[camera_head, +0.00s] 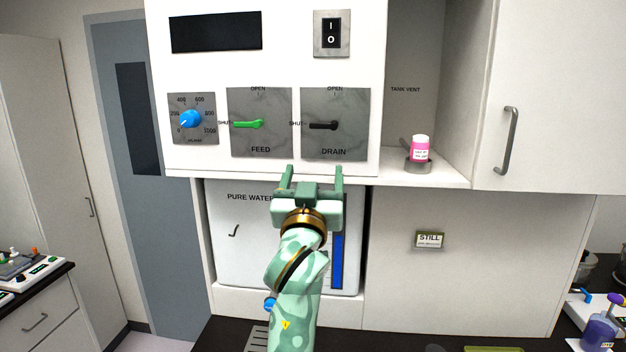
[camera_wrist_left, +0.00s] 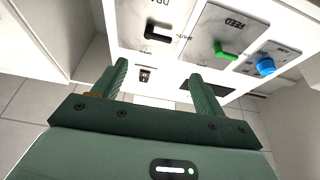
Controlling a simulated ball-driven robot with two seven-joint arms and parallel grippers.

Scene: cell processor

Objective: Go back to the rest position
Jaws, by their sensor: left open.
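My left gripper (camera_head: 311,176) is raised in front of the white processor panel, just below the DRAIN plate. Its two green fingers point up and stand apart with nothing between them. In the left wrist view the open fingers (camera_wrist_left: 157,82) also show empty. The black DRAIN handle (camera_head: 323,125) and the green FEED handle (camera_head: 248,124) both lie level, pointing to SHUT. The gripper appears apart from both handles. The blue volume knob (camera_head: 190,119) is at the left of the panel. My right gripper is not in view.
A pink-and-white bottle (camera_head: 420,149) stands on the TANK VENT shelf at the right. The PURE WATER unit (camera_head: 226,265) is behind my arm. A rocker switch (camera_head: 331,33) sits above. A dark counter lies below, with a purple bottle (camera_head: 602,327) at the far right.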

